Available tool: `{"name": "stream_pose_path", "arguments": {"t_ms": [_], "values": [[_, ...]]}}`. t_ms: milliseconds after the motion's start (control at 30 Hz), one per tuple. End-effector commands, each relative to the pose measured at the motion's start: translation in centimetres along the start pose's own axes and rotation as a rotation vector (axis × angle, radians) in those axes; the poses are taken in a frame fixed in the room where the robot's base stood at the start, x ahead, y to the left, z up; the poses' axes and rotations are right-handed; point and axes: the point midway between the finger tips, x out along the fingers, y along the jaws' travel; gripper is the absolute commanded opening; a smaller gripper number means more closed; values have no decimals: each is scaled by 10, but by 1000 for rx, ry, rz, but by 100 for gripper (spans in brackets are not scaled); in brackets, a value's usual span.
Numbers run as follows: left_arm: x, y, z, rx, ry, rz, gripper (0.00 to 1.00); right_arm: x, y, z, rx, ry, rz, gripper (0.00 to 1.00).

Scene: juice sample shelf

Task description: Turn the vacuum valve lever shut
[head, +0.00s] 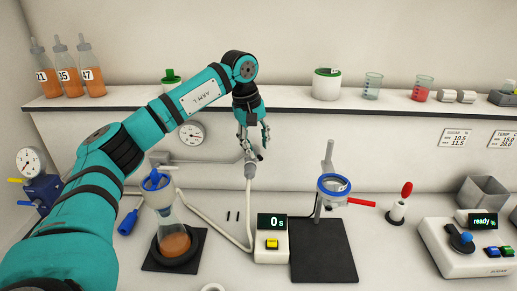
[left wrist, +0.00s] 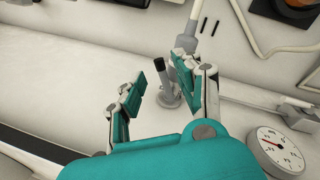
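The vacuum valve (head: 250,158) sits at the end of a grey pipe on the back wall, and a pale hose runs down from it. In the left wrist view, its lever (left wrist: 161,68) shows a black tip on a grey stem and points up toward the camera. My left gripper (head: 252,143) is right at the valve in the head view and partly covers it. In the left wrist view the left gripper (left wrist: 160,72) is open, with the lever between its spread fingers. I cannot tell whether a finger touches it. My right gripper is not in view.
A round gauge (head: 191,133) hangs left of the valve. Below are a flask (head: 174,235) with orange liquid, a timer box (head: 272,250) and a stand with a blue ring (head: 333,184). A shelf (head: 290,104) with bottles and beakers runs above the valve.

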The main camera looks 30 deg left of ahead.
Motion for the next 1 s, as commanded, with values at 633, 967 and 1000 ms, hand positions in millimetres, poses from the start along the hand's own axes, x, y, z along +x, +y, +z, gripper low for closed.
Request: {"name": "stream_pose_path", "arguments": {"t_ms": [633,967,1000], "values": [[28,0,0,0,1,0,24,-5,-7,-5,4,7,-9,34],[28,0,0,0,1,0,0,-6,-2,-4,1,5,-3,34],[27,0,0,0,1,1,0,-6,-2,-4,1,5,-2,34]]}}
